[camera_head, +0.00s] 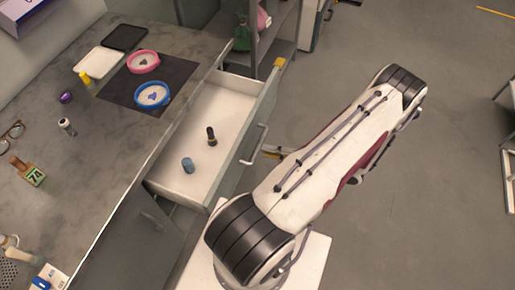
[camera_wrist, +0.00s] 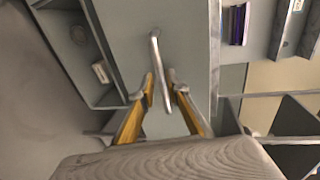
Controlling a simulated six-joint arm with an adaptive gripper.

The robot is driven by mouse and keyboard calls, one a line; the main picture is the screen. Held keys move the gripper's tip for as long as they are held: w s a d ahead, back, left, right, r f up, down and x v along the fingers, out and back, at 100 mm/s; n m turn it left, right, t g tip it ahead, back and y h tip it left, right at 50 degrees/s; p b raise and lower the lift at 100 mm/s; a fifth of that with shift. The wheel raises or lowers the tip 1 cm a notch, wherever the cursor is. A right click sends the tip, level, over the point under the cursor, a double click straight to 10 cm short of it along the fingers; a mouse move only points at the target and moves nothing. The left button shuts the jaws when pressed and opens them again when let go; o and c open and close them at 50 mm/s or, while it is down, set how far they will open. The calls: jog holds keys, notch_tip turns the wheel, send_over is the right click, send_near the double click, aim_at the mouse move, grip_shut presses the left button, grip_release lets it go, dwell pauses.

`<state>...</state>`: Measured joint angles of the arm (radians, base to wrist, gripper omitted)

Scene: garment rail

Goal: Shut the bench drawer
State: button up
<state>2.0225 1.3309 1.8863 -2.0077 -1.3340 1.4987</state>
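The bench drawer (camera_head: 225,105) stands pulled out from the workbench, with a pale inside and a grey front. A dark upright cylinder (camera_head: 211,137) and a blue cylinder (camera_head: 188,165) are in it. Its bar handle (camera_head: 254,146) is on the outer front; the wrist view shows the handle (camera_wrist: 159,65) against the grey front panel (camera_wrist: 190,45). My gripper (camera_wrist: 161,82) is open, with a yellow finger with grey tip on each side of the handle. Contact cannot be told. In the head view only a bit of my gripper (camera_head: 271,152) shows past my arm.
The workbench top (camera_head: 110,180) holds a dark mat (camera_head: 180,72) with pink and blue round dishes, trays, glasses and small items. A shelf unit (camera_head: 272,52) stands beyond the drawer's far end. The floor to the right (camera_head: 440,180) is clear.

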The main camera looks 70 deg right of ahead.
aim_at(257, 148)
jog(key=shift+x, duration=2.4)
grip_shut()
